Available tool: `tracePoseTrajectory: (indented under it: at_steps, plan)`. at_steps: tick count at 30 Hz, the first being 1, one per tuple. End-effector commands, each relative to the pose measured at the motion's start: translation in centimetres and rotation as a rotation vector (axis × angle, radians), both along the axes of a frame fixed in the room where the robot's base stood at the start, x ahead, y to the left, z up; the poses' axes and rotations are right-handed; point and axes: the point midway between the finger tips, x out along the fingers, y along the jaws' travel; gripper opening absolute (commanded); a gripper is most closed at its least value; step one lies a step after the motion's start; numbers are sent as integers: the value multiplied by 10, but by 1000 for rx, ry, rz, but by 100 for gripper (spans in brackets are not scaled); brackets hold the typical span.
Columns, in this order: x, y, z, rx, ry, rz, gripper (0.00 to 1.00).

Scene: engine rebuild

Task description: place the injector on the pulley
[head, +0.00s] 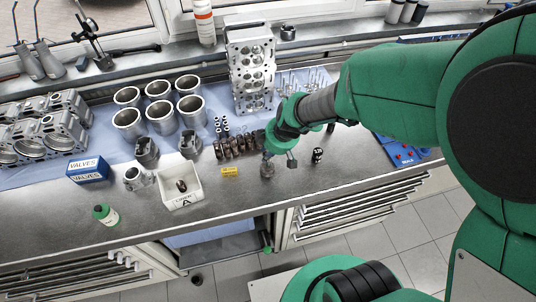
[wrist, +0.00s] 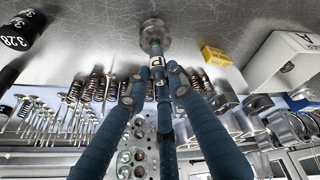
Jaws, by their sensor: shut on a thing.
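In the head view the pulley (head: 267,171) stands just below and left of my gripper (head: 279,155), and the injector is too small and covered to make out.
A yellow box (head: 230,171) and a white bin (head: 197,198) lie left of the pulley. A row of springs (head: 238,146) stands behind it. A black labelled cylinder (head: 317,155) stands to the right. The bench front (head: 245,205) is mostly clear.

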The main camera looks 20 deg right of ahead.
Motion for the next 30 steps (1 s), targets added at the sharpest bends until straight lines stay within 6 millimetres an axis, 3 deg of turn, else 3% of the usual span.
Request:
tracePoseTrajectory:
  at_steps: [4,19,20,22,30]
  plan:
    - [0,0,-12,-1,1,1,0]
    - [0,0,-16,-1,-1,1,0]
    - [0,0,-15,0,0,1,28]
    - [0,0,-14,0,0,1,41]
    - [0,0,-14,0,0,1,41]
